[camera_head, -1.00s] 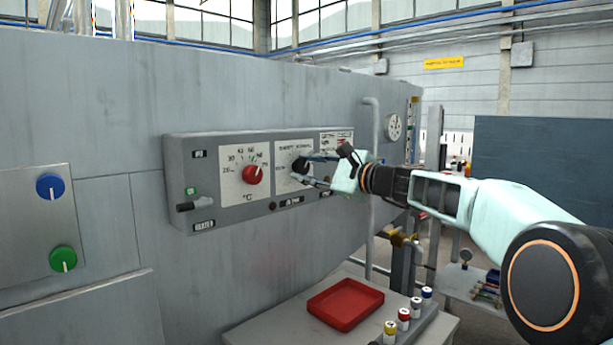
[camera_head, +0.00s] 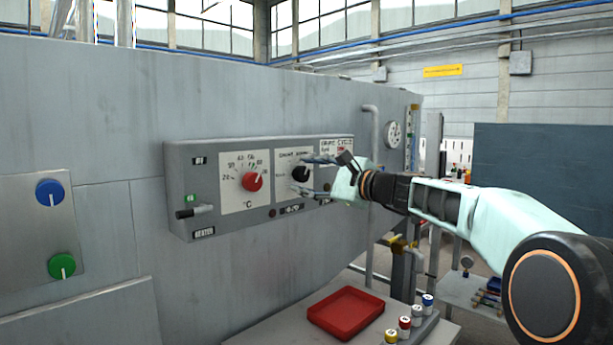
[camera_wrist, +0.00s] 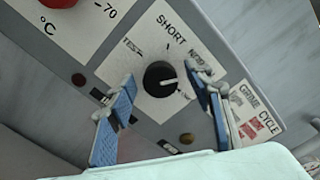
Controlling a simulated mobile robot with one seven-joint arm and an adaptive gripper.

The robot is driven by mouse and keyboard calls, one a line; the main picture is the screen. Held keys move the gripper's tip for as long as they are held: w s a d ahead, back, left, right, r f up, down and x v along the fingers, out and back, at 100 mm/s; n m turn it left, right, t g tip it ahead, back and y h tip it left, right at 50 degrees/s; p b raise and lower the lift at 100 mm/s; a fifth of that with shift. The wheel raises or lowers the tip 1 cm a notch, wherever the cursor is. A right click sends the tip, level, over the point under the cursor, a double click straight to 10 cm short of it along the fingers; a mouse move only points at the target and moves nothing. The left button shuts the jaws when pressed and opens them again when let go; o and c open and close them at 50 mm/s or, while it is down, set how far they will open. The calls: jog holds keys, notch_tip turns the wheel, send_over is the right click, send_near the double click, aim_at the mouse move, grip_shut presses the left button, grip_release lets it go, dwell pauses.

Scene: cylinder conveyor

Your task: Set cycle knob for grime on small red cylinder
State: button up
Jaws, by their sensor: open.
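The black cycle knob (camera_head: 301,173) sits on a white dial plate on the grey control box. In the wrist view the knob (camera_wrist: 160,78) has a light pointer line aimed right, below the upper-right label. My gripper (camera_head: 315,176) is open, its blue-padded fingers on either side of the knob and apart from it. The fingers (camera_wrist: 158,112) also show in the wrist view. A small red cylinder (camera_head: 404,327) stands in a rack at the lower right. The grime cycle chart (camera_wrist: 258,115) is right of the dial; its small print is hard to read.
A red temperature knob (camera_head: 252,181) is left of the cycle knob, and a small lever (camera_head: 195,211) is at the box's left end. An empty red tray (camera_head: 346,313) lies on the table below, beside yellow, white and blue cylinders. Blue and green knobs sit far left.

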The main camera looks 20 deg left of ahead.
jog(key=v, duration=1.2)
